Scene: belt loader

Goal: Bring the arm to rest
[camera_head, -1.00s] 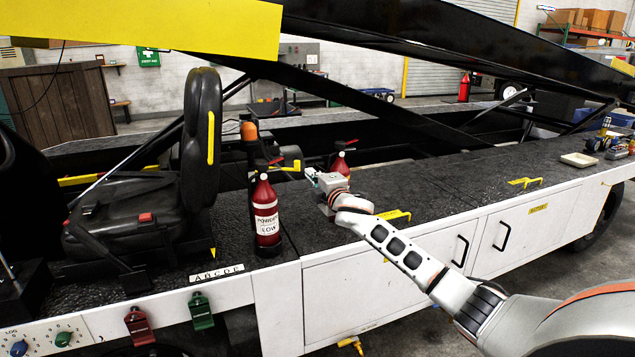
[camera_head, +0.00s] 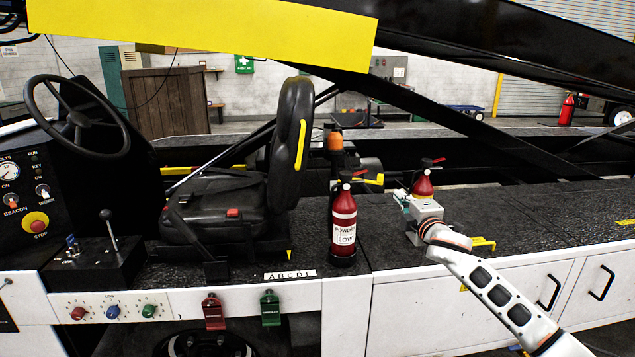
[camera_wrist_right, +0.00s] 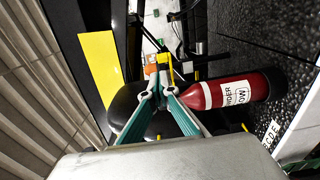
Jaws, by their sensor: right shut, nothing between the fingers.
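My right arm comes in from the lower right in the head view. My right gripper (camera_head: 402,197) is above the black deck of the loader, just in front of a second red extinguisher (camera_head: 423,184) that it partly hides. In the right wrist view its teal fingers (camera_wrist_right: 158,82) come together at the tips with nothing between them. A red extinguisher labelled POWDER LOW (camera_head: 343,225) stands upright on the deck, left of the gripper and apart from it in the head view. It also shows in the right wrist view (camera_wrist_right: 235,91). My left gripper is not in view.
A black seat (camera_head: 292,140) and a steering wheel (camera_head: 75,118) are at the left. A control panel with a red stop button (camera_head: 37,224) is at the far left. Black boom beams cross above the deck. The deck right of the gripper (camera_head: 540,208) is mostly clear.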

